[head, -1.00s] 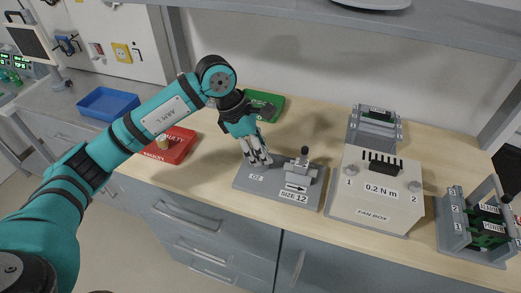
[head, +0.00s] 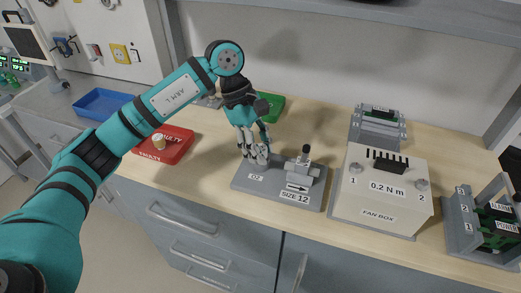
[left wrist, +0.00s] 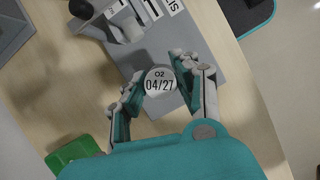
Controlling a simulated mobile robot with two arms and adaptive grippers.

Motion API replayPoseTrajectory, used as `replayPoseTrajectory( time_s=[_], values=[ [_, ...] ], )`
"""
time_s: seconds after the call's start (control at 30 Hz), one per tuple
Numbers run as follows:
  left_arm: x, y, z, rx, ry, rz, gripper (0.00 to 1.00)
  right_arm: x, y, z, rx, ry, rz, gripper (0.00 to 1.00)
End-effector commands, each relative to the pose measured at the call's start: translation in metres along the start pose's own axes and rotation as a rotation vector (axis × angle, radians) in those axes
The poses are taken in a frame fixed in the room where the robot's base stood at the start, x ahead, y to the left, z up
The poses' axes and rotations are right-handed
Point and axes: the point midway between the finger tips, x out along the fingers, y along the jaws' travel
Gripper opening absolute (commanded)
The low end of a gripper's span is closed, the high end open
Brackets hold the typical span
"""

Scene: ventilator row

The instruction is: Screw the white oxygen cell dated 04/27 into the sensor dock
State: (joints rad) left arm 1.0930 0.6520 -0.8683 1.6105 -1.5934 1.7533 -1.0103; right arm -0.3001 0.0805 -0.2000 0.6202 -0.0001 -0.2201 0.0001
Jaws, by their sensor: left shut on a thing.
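A white round oxygen cell marked O2 04/27 (left wrist: 159,84) shows its face in the left wrist view. My left gripper (left wrist: 160,76) is shut on it, with fingers on both sides. In the head view my left gripper (head: 256,157) points down at the left part of the grey sensor dock (head: 277,198), just behind its O2 label. The fingers hide most of the cell there. Whether its thread is engaged in the dock cannot be told. The dock also shows in the left wrist view (left wrist: 205,52). My right gripper is not in view.
A clamp-like fixture (head: 302,167) stands on the dock's right part, by a SIZE 12 label. The fan box (head: 365,213) is to its right. A red FAULTY tray (head: 178,153) holds a small tan cylinder (head: 159,142). A green tray (head: 274,105) lies behind my gripper.

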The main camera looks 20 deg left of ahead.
Motion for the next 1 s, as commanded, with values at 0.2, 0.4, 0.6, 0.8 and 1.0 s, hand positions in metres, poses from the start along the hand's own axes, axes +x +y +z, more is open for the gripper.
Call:
replayPoseTrajectory(
  time_s=[0.2, 0.4, 0.6, 0.8, 1.0],
  values=[
    [0.0012, -0.0005, -0.0008, -0.002, 0.002, -0.002, 0.01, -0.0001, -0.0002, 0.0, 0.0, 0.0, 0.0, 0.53],
    [0.0021, -0.0006, -0.0014, -0.004, 0.002, -0.002, 0.01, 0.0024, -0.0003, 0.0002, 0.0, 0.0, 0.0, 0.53],
    [0.0024, -0.0006, -0.0016, -0.005, 0.002, -0.002, 0.01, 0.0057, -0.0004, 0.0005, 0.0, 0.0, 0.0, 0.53],
    [0.0022, -0.0009, -0.0015, -0.006, 0.002, -0.003, 0.01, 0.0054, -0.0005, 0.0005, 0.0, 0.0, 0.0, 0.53],
    [0.0023, -0.0009, -0.0016, -0.006, 0.002, -0.004, 0.47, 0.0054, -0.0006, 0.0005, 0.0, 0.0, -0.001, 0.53]
  ],
)
